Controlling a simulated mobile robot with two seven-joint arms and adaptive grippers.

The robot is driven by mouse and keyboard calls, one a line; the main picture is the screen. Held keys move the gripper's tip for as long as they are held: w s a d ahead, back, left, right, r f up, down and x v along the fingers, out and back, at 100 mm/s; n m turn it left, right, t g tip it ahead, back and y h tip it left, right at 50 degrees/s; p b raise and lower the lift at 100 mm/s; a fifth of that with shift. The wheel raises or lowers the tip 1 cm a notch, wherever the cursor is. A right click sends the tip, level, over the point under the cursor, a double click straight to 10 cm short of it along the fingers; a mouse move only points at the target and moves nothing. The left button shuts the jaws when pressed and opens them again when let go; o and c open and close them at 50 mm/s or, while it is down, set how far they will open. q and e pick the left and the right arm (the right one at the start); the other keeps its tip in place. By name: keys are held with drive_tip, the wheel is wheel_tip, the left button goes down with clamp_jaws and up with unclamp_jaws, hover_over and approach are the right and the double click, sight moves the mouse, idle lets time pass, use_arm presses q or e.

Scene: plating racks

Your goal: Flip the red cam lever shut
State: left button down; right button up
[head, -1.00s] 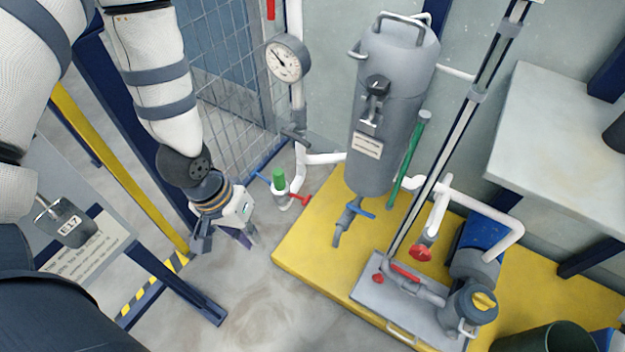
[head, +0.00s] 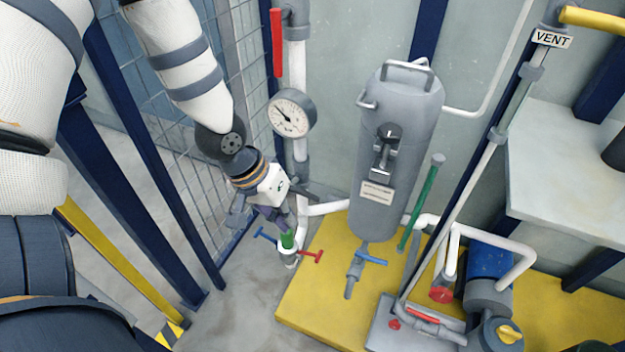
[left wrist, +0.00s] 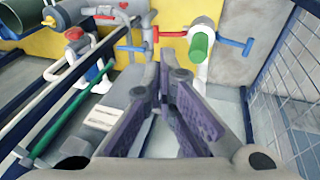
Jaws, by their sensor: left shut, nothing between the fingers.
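A pipe coupling with a green plug (head: 287,239) stands at the foot of the white pipe. A blue lever (head: 265,235) sticks out on its left and the red cam lever (head: 311,257) sticks out on its right. In the left wrist view the green plug (left wrist: 198,47) is beyond the fingers, with the blue lever (left wrist: 235,46) to the right and the red lever (left wrist: 172,34) to the left. My left gripper (head: 272,218) is shut and empty, just above and left of the plug. It fills the lower middle of the wrist view (left wrist: 168,88). My right gripper is out of view.
A pressure gauge (head: 291,113) and the white pipe stand close behind the gripper. A wire mesh fence (head: 190,150) is on the left. A grey tank (head: 395,150) stands on the yellow platform (head: 325,270) to the right. The floor in front is clear.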

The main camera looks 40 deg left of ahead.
sight(315, 254)
use_arm(q)
drive_tip(key=b+x, duration=0.4)
drive_tip(key=x, duration=0.9)
drive_tip(key=shift+f, duration=0.2)
drive_tip(key=shift+w+d+f, duration=0.1)
drive_tip(key=shift+w+f, duration=0.05)
drive_tip(key=shift+f, duration=0.15)
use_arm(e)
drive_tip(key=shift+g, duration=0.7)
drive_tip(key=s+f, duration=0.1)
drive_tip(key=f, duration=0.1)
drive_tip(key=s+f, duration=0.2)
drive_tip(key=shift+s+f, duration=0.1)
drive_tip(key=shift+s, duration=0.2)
